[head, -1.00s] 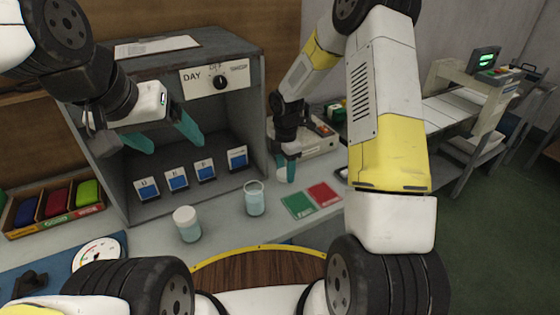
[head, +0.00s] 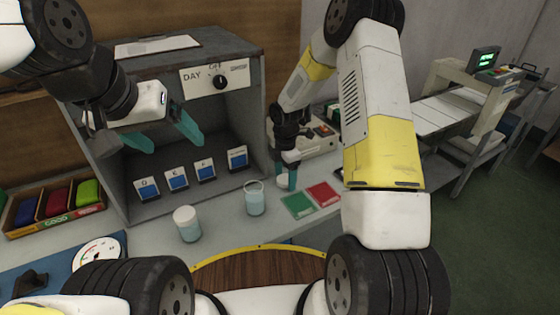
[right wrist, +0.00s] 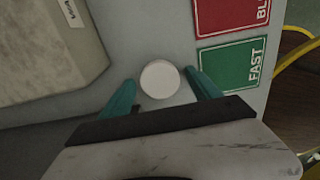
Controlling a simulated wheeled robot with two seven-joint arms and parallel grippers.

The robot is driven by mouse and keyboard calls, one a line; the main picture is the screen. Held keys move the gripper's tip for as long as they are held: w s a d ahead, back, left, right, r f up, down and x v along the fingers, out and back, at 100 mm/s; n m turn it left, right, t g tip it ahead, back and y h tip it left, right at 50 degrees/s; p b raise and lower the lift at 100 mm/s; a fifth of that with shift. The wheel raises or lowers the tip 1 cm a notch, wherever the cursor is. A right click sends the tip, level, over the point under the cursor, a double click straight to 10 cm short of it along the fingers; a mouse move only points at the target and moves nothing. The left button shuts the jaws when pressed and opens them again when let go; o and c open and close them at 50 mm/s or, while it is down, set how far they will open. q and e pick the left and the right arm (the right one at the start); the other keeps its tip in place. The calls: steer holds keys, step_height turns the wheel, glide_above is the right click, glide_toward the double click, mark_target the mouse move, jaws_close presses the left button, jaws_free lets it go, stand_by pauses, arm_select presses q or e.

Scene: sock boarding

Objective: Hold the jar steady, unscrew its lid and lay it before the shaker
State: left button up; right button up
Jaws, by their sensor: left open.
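A white round lid (head: 283,182) is at the bench in front of the pale shaker (head: 318,143). In the right wrist view the lid (right wrist: 160,79) lies between the two teal fingertips, with a narrow gap on each side. My right gripper (head: 288,178) is open around it, pointing down. An open glass jar (head: 255,199) with pale liquid stands upright to the left of the lid. Another jar (head: 188,225) with a white lid on it stands further left. My left gripper (head: 165,133) is open and empty, above and behind the jars.
A grey cabinet (head: 252,95) with several blue-and-white labelled cards stands behind the jars. A green pad (head: 298,205) and a red pad (head: 323,194) lie right of the open jar. A box of coloured bundles (head: 55,208) and a dial gauge (head: 98,254) are at the left.

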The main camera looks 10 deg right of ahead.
step_height(320, 180, up, 12)
step_height(320, 180, up, 8)
steer(key=r+m+t, duration=0.1)
steer(key=m, duration=0.3)
glide_above(285, 179)
steer(key=s+d, duration=0.2)
steer(key=s, duration=0.2)
steer(key=s+d+r+m+t+y, duration=0.1)
steer(key=s+r+m+t, duration=0.1)
steer(key=s+r+m, duration=0.4)
steer(key=s+d+r+m+t+y, duration=0.1)
steer(key=s+r+m+t, duration=0.2)
steer(key=s+r+m, duration=0.4)
steer(key=s+m, duration=0.4)
steer(key=s, duration=0.5)
steer(key=shift+m, duration=0.4)
